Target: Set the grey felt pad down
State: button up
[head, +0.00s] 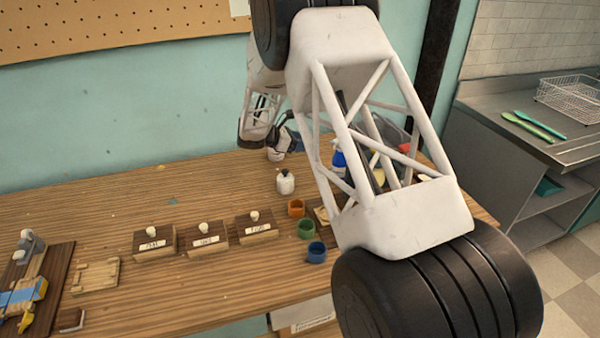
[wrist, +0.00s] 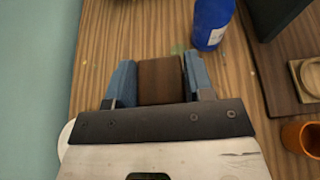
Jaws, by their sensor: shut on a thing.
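My gripper (wrist: 160,78) has its two blue fingers shut on a brown wood-like block (wrist: 160,82), seen from above in the wrist view. No grey felt shows on it; its underside is hidden. I cannot tell whether the block touches the wooden table (wrist: 152,28) or is held above it. In the head view my gripper (head: 287,138) is small, at the back of the table near the wall, and the block cannot be made out there. I cannot pick out a grey felt pad elsewhere.
A blue bottle (wrist: 210,22) stands close to the right finger. An orange cup (wrist: 303,136) and a dark wooden board (wrist: 275,70) lie further right. A white jar (head: 285,182), green cup (head: 306,229), blue cup (head: 316,252) and labelled wooden blocks (head: 207,238) stand nearer the front. The back left table is clear.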

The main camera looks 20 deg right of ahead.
jog(key=shift+f, duration=0.1)
send_over(300, 171)
jog(key=shift+s+f, duration=0.1)
jog(key=shift+f, duration=2.95)
jog(key=shift+f, duration=1.85)
jog(key=o, duration=0.9)
jog(key=shift+f, duration=0.1)
